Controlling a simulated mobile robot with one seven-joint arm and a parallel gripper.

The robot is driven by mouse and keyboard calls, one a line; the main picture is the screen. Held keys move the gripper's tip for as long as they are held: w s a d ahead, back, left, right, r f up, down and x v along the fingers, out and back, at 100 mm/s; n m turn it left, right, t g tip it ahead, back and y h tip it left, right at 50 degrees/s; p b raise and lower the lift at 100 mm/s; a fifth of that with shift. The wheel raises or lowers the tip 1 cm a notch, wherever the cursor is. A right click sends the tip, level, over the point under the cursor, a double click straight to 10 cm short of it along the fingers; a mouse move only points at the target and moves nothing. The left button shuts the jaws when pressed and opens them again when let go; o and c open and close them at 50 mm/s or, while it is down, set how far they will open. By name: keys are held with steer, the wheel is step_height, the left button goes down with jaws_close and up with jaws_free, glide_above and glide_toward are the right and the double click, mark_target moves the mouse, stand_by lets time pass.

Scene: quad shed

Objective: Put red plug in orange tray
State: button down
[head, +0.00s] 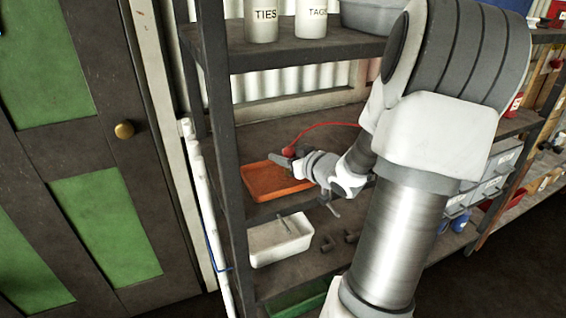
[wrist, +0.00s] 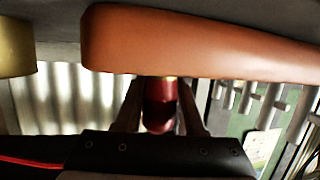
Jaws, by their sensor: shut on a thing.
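The orange tray (head: 262,193) lies on the middle shelf in the head view, and its orange side (wrist: 200,45) fills the upper part of the wrist view. My gripper (head: 295,158) is at the tray's right, back part. It is shut on the red plug (head: 289,151), which shows between the two fingers in the wrist view (wrist: 160,108). A red cable (head: 325,125) curves from the plug to the right behind my arm. The plug's tip is close to the tray; I cannot tell whether they touch. My wrist hides part of the tray's right side.
A white bin (head: 280,247) with a tool on it stands on the shelf below. A dark upright post (head: 222,150) stands left of the tray. The upper shelf (head: 300,52) holds white containers marked TIES (head: 263,20) and TAGS (head: 311,18).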

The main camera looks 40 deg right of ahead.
steer(key=shift+f, duration=0.15)
steer(key=shift+f, duration=0.15)
steer(key=c, duration=0.5)
jaws_free()
steer(key=p+v, duration=0.4)
steer(key=v, duration=0.8)
steer(key=shift+d+r, duration=0.1)
steer(key=shift+r, duration=0.1)
